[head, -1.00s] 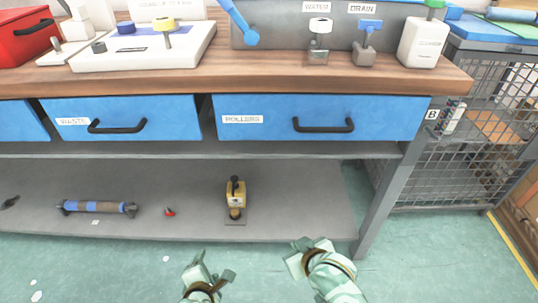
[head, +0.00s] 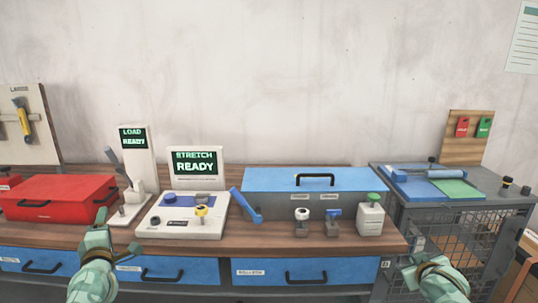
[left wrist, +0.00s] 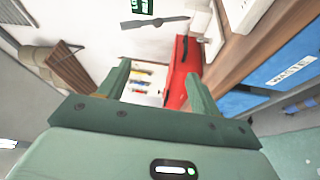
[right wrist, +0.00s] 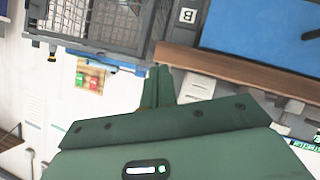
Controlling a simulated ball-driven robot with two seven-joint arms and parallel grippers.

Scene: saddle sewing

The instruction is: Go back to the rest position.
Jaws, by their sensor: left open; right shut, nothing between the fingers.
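My left gripper (head: 108,240) is raised in front of the bench's left part, below the red toolbox in the head view. In the left wrist view its two fingers (left wrist: 158,85) stand apart with nothing between them. My right gripper (head: 415,265) is in front of the bench's right end, near the mesh cabinet. In the right wrist view its fingers (right wrist: 158,85) are together and hold nothing. Both grippers are apart from the bench items.
The wooden bench (head: 270,238) carries a red toolbox (head: 60,197), a white stretch machine (head: 185,215), a blue-lidded box (head: 315,180) and a white bottle with green cap (head: 371,218). Blue drawers (head: 180,271) sit below. A mesh cabinet (head: 450,225) stands at right.

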